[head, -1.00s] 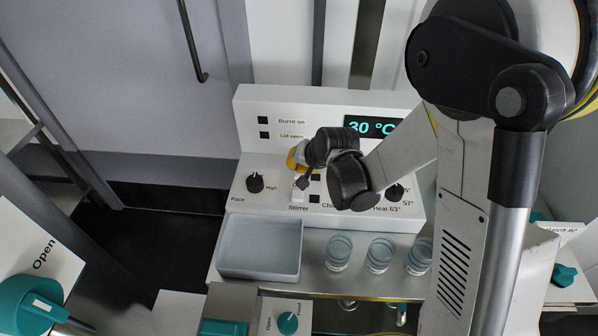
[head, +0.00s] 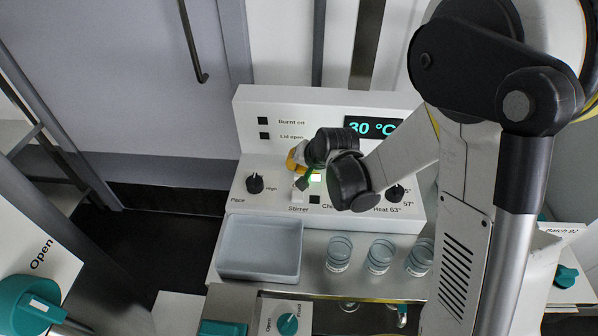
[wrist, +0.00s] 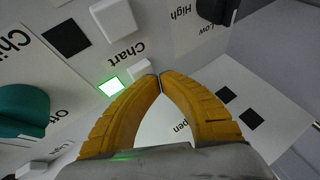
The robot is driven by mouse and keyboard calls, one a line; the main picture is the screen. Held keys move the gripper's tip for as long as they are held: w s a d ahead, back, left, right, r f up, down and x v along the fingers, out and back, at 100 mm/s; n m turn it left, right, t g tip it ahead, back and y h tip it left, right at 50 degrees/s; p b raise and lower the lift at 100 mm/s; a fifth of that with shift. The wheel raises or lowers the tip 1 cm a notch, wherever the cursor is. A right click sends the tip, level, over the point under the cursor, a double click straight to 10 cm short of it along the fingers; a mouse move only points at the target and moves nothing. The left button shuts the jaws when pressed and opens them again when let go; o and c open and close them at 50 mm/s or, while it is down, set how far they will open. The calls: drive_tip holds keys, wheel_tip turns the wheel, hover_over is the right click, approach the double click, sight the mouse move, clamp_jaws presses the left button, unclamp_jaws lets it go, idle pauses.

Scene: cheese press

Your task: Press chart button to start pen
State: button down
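The chart button (wrist: 127,74) is a small white block beside the upside-down "Chart" label in the wrist view. A square lamp (wrist: 110,87) next to it is lit green; the lamp also shows in the head view (head: 316,178). My gripper (wrist: 158,77) has its two yellow fingers together at the tips, with nothing between them. The tips are right beside the chart button; I cannot tell whether they touch it. In the head view my gripper (head: 295,160) is over the sloping panel, and my wrist hides the chart button.
A white stirrer switch (head: 299,191) and a dark lamp (head: 314,199) are close by. A black pace knob (head: 255,183) and a heat knob (head: 395,193) stand on the panel. A grey tray (head: 259,248) and glass jars (head: 379,255) stand in front.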

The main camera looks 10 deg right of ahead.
wheel_tip(320, 180, up, 6)
drive_tip(key=p, duration=0.4)
drive_tip(key=shift+p, duration=0.3)
idle(0.3)
drive_tip(key=s+d+r+n+h, duration=0.1)
drive_tip(key=s+d+r, duration=0.2)
drive_tip(key=s+r, duration=0.15)
drive_tip(key=s+d+r+n, duration=0.1)
drive_tip(key=s+d+r, duration=0.25)
drive_tip(key=r, duration=0.25)
drive_tip(key=s+d+r+n+h, duration=0.1)
drive_tip(key=s+d+r, duration=0.1)
drive_tip(key=s, duration=0.5)
drive_tip(key=s+d+r+h, duration=0.1)
drive_tip(key=s+d+r, duration=0.1)
drive_tip(key=s+d, duration=0.2)
drive_tip(key=s, duration=0.3)
drive_tip(key=shift+s+n, duration=0.4)
drive_tip(key=shift+r+t, duration=0.1)
drive_tip(key=shift+t, duration=0.2)
